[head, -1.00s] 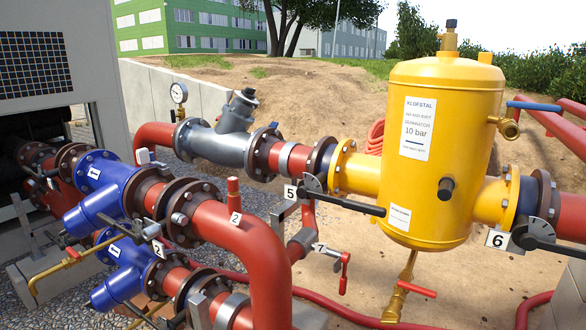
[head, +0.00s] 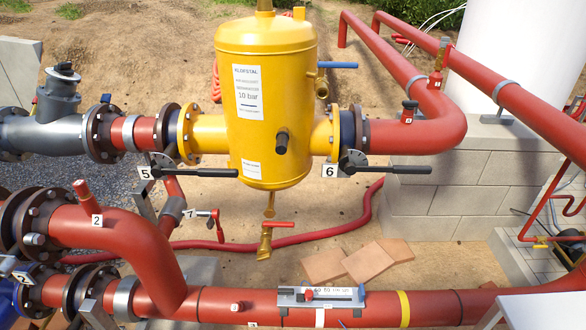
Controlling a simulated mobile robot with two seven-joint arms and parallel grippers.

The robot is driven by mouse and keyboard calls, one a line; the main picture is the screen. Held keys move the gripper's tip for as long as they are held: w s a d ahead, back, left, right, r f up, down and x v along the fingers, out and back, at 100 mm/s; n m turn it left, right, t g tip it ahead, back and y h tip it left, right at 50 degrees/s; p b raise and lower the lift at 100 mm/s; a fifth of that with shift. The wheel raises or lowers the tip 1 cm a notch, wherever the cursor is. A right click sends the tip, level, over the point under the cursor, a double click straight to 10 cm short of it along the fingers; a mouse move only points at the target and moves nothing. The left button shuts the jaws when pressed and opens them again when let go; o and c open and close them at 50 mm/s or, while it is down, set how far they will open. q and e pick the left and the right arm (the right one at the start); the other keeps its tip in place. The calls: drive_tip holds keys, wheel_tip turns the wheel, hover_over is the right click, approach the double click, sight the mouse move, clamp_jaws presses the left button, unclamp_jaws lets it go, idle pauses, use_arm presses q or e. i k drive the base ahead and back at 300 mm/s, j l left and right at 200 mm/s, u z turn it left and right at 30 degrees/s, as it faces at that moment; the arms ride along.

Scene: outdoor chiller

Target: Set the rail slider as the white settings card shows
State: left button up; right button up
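A grey metal rail plate with a printed scale (head: 340,297) is mounted on the lower red pipe, near the bottom middle of the head view. A small red knob (head: 308,294) sits on it, left of its middle; this looks like the rail slider. The scale figures are too small to read surely. I cannot pick out a white settings card for certain. Neither gripper is in view.
The yellow tank (head: 268,60) stands behind the lower pipe. Black-handled valves marked 5 (head: 205,172) and 6 (head: 385,169) flank it. A red hand valve (head: 277,224) hangs below it. Flat tan slabs (head: 368,262) lie behind the rail plate. A concrete block wall (head: 450,190) stands at right.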

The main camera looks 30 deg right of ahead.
sight(309, 294)
drive_tip(key=z, duration=1.15)
